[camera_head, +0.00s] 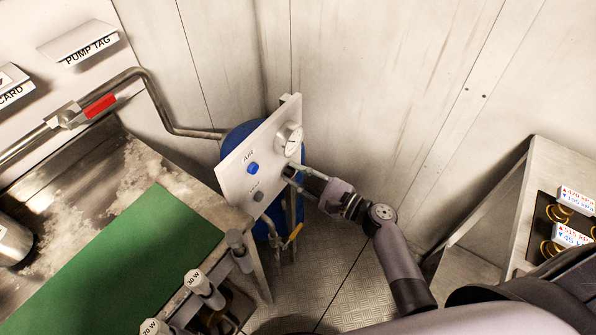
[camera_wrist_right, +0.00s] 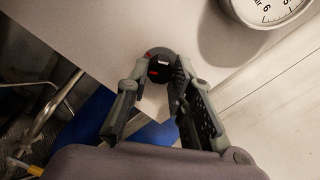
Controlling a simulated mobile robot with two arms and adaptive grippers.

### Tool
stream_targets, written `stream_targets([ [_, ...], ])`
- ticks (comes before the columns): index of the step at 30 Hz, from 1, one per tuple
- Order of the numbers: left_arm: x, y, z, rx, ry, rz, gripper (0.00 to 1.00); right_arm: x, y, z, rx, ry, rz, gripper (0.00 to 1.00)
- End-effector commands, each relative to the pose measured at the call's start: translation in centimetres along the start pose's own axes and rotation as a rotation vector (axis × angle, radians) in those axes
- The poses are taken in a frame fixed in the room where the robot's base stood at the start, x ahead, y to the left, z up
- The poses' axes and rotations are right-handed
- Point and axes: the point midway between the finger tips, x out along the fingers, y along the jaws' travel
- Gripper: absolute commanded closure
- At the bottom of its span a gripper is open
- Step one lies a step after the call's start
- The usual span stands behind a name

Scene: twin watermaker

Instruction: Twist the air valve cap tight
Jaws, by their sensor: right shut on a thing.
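A pale panel (camera_head: 236,178) marked AIR stands in front of a blue tank (camera_head: 234,137). It carries a round gauge (camera_head: 289,138), a blue knob (camera_head: 253,168) and a grey knob (camera_head: 258,197). My right gripper (camera_head: 290,175) reaches the panel's right side, below the gauge. In the right wrist view, its fingers (camera_wrist_right: 160,66) stand on both sides of a small dark cap (camera_wrist_right: 160,70) with a red mark, which I take to be the air valve cap, and are shut on it. In the head view the fingers hide this cap. My left gripper is not in view.
A yellow-handled valve (camera_head: 295,234) hangs below the panel. A cabinet (camera_head: 515,215) stands at the right. Bare floor (camera_head: 330,285) lies between.

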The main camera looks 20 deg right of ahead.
Motion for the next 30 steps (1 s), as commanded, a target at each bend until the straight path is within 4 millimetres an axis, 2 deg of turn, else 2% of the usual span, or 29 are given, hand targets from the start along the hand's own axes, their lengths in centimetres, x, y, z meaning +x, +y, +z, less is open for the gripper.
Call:
stream_targets([
  [3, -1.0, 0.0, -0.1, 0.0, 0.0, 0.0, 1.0, 0.0, -0.1, 0.2, 0.112, 0.003, 0.0, 1.0],
  [15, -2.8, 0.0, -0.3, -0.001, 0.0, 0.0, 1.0, 0.0, 0.0, 0.1, 0.424, 0.003, -0.002, 1.0],
  [30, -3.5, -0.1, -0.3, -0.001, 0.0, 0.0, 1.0, 0.0, 0.2, -0.1, 0.567, 0.002, 0.0, 1.0],
])
